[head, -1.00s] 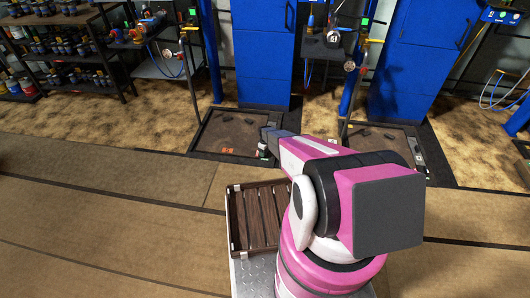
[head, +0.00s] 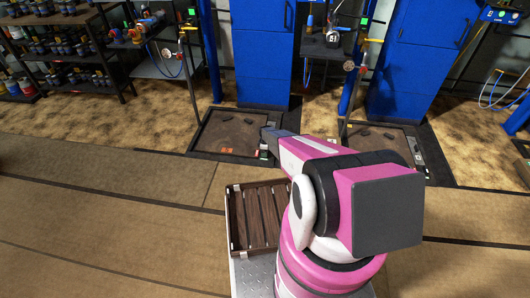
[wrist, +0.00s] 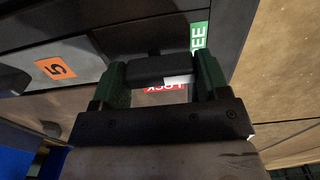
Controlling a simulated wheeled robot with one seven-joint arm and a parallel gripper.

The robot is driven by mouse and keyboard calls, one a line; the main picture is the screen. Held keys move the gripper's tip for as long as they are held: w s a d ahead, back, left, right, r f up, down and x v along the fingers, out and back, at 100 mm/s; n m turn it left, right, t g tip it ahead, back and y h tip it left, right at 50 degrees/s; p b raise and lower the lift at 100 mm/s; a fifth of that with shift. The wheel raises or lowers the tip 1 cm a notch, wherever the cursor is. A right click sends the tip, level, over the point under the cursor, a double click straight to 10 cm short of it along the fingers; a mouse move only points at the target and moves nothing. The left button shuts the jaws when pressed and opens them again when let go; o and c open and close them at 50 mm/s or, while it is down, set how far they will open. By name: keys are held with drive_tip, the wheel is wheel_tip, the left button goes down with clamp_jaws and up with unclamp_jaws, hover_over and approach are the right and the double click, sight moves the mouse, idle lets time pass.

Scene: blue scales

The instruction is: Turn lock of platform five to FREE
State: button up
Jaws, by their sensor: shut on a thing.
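Platform five (head: 225,133) is a dark, sunken floor tray with a raised rim, in front of a blue cabinet. Its orange tag with a 5 (wrist: 56,68) shows upper left in the wrist view. On its rim is the lock's dark bar-shaped handle (wrist: 160,69). My gripper (wrist: 160,80) has its green fingers at the two ends of this handle and is shut on it. The red LOCK label (wrist: 165,88) shows partly between the fingers. The green FREE label (wrist: 199,36) lies beyond the right finger, partly hidden. In the head view my gripper (head: 267,139) is at the tray's right edge.
A second dark platform (head: 385,138) lies to the right. A brown slatted crate (head: 232,222) stands near my base. Blue cabinets (head: 262,55), hoses and a bottle rack (head: 65,50) stand behind. The brown floor at front left is clear.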

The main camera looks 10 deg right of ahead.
drive_tip(key=o, duration=0.9)
drive_tip(key=shift+r, duration=0.15)
wheel_tip(320, 180, up, 11)
drive_tip(key=shift+f, duration=0.2)
drive_tip(key=s+r+m, duration=0.5)
drive_tip(key=s+r, duration=0.7)
drive_tip(key=r, duration=0.1)
drive_tip(key=s+r+m, duration=0.4)
drive_tip(key=s+r, duration=0.8)
drive_tip(key=r, duration=0.2)
drive_tip(key=s+r+m, duration=0.5)
drive_tip(key=s+r, duration=0.7)
drive_tip(key=r, duration=0.1)
drive_tip(key=shift+s+r+m, duration=0.3)
